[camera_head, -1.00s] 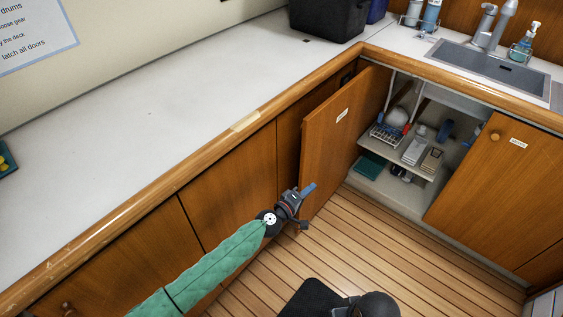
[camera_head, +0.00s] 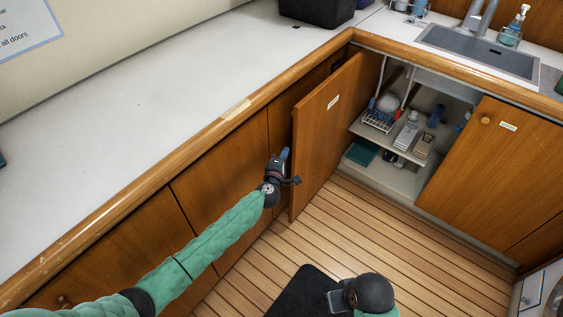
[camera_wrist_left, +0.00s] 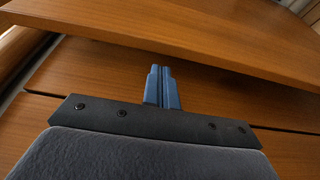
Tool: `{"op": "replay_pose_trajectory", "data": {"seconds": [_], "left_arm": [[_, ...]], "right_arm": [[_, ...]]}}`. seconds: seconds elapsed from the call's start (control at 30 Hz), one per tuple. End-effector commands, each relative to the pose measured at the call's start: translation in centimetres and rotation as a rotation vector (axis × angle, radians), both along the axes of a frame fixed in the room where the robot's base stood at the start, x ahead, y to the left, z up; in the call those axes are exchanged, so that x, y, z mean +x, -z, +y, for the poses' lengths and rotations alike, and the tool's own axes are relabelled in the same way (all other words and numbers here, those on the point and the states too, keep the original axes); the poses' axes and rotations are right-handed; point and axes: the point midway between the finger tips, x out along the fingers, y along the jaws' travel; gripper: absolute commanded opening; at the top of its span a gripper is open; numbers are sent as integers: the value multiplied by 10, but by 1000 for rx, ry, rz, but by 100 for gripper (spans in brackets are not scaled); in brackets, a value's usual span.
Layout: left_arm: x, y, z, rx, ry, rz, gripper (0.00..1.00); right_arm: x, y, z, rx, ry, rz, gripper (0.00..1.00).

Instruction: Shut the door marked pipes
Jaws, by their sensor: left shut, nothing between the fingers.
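An open wooden cabinet door (camera_head: 325,125) with a small white label, too small to read, stands out from the corner beside the sink cabinet opening. My left gripper (camera_head: 284,158) is shut and empty, just left of this door's labelled face, near its free edge. In the left wrist view, the blue fingers (camera_wrist_left: 162,88) are together and point at a wooden panel (camera_wrist_left: 200,38), which looks like the door. I cannot tell whether they touch it.
The open cabinet (camera_head: 385,180) holds a rack and several items on a shelf. A second labelled door (camera_head: 490,165) with a round knob is to its right. The counter (camera_head: 150,100) runs along the left, above closed fronts. The plank floor (camera_head: 350,230) is clear near the door.

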Motion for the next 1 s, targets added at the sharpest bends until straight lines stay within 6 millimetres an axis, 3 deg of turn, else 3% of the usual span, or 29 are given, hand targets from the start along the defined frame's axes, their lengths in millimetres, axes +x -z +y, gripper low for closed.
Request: {"op": "replay_pose_trajectory", "data": {"seconds": [0.1, 0.33, 0.77, 1.0], "left_arm": [[14, 0, -5, 2, 1, -2, 0], [27, 0, -9, 1, 1, 0, 0], [28, 0, -10, 1, 0, 0, 0], [21, -2, -20, -1, -26, 0, 0]], "right_arm": [[0, 1, 1, 4, 1, -3, 0], [-1, 3, 4, 10, 2, -2, 0], [-1, 4, 3, 6, -2, 1, 0], [-3, -5, -4, -10, 0, 14, 0]]}}
